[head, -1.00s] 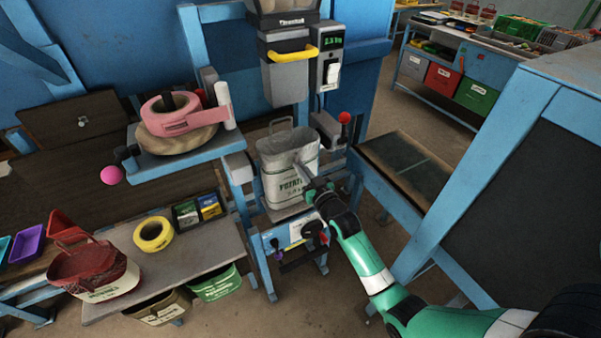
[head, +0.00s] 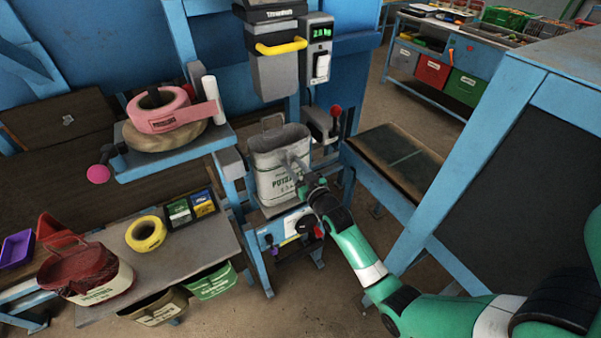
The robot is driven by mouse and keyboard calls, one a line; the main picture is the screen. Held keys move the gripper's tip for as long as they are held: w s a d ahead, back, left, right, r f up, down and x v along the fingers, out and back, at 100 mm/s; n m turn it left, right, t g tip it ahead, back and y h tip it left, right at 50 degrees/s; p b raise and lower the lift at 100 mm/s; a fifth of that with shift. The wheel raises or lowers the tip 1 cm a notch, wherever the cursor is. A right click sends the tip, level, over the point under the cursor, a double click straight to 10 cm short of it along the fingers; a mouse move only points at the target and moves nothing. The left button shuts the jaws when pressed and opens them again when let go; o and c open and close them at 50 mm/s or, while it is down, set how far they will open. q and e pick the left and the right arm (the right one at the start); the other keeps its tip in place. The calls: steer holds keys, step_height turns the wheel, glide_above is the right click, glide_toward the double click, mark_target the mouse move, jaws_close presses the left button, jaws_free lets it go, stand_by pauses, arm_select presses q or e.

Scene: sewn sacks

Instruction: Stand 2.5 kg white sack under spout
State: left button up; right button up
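The white sack (head: 271,183), printed with dark lettering, stands upright and open-topped on a small platform on the blue stand. A loop handle rises at its back rim. The grey spout (head: 274,76) with a yellow handle is above it, with a gap between them. My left gripper is not in view.
A display box (head: 317,45) with green digits is beside the spout. A red-knobbed lever (head: 335,111) stands right of the sack. Left are a pink tape roll (head: 158,114), a yellow tape roll (head: 146,234) and a red-topped sack (head: 103,286). A blue-framed bench (head: 397,160) is at right.

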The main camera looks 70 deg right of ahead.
steer(key=p+v, duration=0.2)
steer(key=v, duration=0.9)
steer(key=shift+s+a, duration=0.25)
steer(key=shift+s, duration=0.05)
steer(key=w+a+r+n+t+y, duration=0.1)
steer(key=w+a+r+t+y, duration=0.25)
steer(key=r, duration=0.75)
steer(key=w+a+r+n+t, duration=0.2)
steer(key=w+a+r, duration=0.3)
steer(key=r, duration=0.5)
steer(key=w+a+r+n+t+y, duration=0.1)
steer(key=w+a+r+t+y, duration=0.15)
steer(key=a+r, duration=0.6)
steer(key=s+a+r+n+t+y, duration=0.1)
steer(key=s+a+r+y, duration=0.1)
steer(key=r, duration=0.5)
steer(key=s+a+r+n+t+y, duration=0.1)
steer(key=s+a+r+t+y, duration=0.1)
steer(key=a+r, duration=0.3)
steer(key=s+a+r+n+t+y, duration=0.1)
steer(key=s+a+r+y, duration=0.1)
steer(key=r, duration=0.8)
steer(key=shift+s+a+n+t, duration=0.35)
steer(key=shift+s+a, duration=0.45)
steer(key=shift+a, duration=0.3)
steer(key=shift+r, duration=0.2)
